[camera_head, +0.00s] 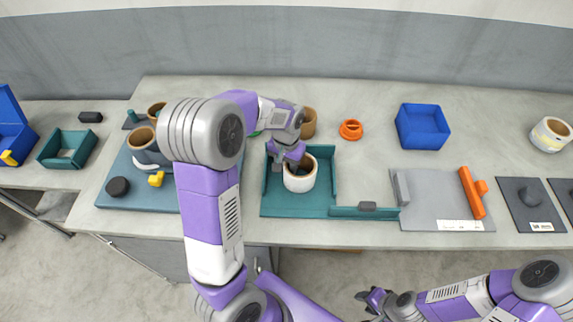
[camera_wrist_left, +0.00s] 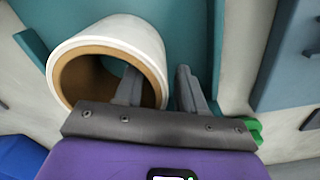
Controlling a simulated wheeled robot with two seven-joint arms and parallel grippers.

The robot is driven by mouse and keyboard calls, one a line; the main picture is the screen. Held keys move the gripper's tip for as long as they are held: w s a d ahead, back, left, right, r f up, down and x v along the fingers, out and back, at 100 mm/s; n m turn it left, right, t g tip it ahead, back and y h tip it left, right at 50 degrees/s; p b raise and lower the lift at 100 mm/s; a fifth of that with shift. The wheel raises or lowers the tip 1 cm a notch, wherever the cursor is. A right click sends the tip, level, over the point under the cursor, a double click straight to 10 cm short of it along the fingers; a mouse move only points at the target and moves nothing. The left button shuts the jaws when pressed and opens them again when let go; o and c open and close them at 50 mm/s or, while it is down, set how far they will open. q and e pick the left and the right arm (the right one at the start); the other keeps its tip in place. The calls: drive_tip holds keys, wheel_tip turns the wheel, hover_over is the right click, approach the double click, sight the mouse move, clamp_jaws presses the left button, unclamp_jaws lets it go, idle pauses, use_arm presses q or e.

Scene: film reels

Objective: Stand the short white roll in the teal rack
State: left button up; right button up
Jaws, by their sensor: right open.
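The short white roll (camera_head: 300,176), white outside with a brown core, stands upright in the teal rack (camera_head: 325,190), inside its low walls. My left gripper (camera_head: 288,160) is at the roll's left rim. The left wrist view shows the roll (camera_wrist_left: 148,42) close up, with one finger of the left gripper (camera_wrist_left: 157,85) in its hole and the other outside its wall. The fingers are apart, but whether they press on the wall is not clear. The teal rack (camera_wrist_left: 190,35) lies beneath. My right gripper (camera_head: 370,298) is open and empty, in front of the table.
A blue box (camera_head: 422,127) and an orange ring (camera_head: 351,130) lie behind and right of the rack. A grey board with an orange bar (camera_head: 471,190) lies to the right. A blue-grey tray (camera_head: 120,202) with brown-cored rolls is left. A brown roll (camera_head: 309,122) stands behind the rack.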

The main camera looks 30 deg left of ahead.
use_arm(q)
wheel_tip(320, 180, up, 12)
drive_tip(key=p, duration=0.3)
drive_tip(key=shift+r, duration=0.2)
drive_tip(key=shift+f, duration=0.1)
idle(0.5)
